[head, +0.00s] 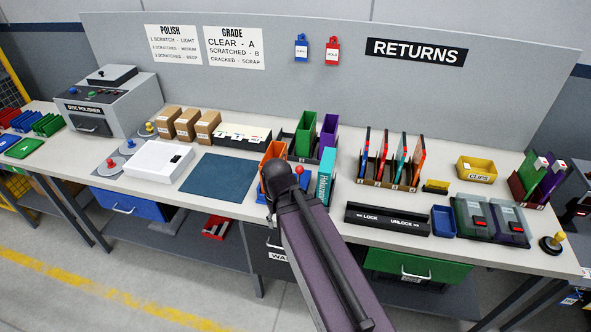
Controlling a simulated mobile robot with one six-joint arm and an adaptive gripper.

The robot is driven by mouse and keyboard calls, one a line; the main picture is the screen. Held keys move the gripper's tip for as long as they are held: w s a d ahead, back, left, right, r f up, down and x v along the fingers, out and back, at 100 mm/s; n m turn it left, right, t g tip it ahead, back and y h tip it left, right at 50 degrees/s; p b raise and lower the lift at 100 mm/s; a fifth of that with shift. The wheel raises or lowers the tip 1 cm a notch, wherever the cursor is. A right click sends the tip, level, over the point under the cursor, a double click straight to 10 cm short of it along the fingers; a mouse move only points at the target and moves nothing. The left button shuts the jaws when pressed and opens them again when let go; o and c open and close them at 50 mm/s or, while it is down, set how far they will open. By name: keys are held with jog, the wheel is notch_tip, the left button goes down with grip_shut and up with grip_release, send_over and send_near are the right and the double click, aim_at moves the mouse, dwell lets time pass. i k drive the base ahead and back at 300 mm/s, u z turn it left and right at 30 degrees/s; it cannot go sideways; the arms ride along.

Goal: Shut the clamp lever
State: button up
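I cannot make out a clamp lever for certain in the head view. A small red knob (299,169) shows just right of my arm's dark end; my arm hides what lies below it. A black bar marked LOCK and UNLOCK (388,219) lies at the front of the bench, right of my arm. A yellow knob on a dark round base (552,242) stands at the bench's right front corner. My purple arm rises from the bottom and covers the bench's front middle. My gripper cannot be seen.
The bench (345,205) holds a disc polisher (105,100), cardboard boxes (187,123), a white box (158,162), upright cases (395,160), a yellow CLIPS bin (477,170) and a blue tray (443,221). A dark blue mat (217,186) is bare. A grey panel stands behind.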

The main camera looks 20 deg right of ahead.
aim_at(299, 170)
jog(key=u, duration=0.2)
jog(key=k, duration=0.7)
jog(key=z, duration=1.15)
jog(key=i, duration=1.05)
jog(key=z, duration=0.05)
